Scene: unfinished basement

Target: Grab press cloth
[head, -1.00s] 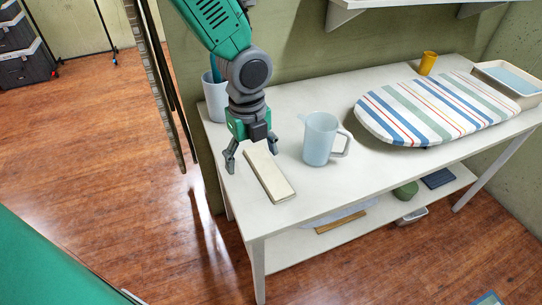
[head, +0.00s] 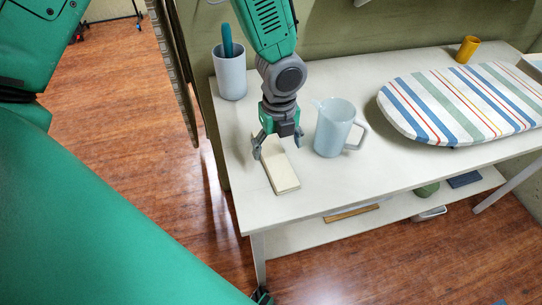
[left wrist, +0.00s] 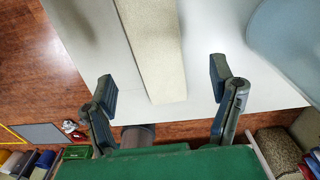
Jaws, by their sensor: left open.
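The press cloth (head: 283,175) looks like a flat, cream folded strip lying near the left end of the white table. My left gripper (head: 278,149) points down over its far half, with its fingers apart. In the left wrist view the cloth (left wrist: 160,60) runs between the two open fingers of the left gripper (left wrist: 162,87). The fingers look clear of it on both sides. My right gripper does not show clearly in either view.
A pale blue pitcher (head: 333,128) stands close to the right of my left gripper. A white cup (head: 229,76) with a teal item stands behind to the left. A striped ironing board (head: 465,103) and a yellow cup (head: 467,50) are farther right. The table front (head: 350,192) is clear.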

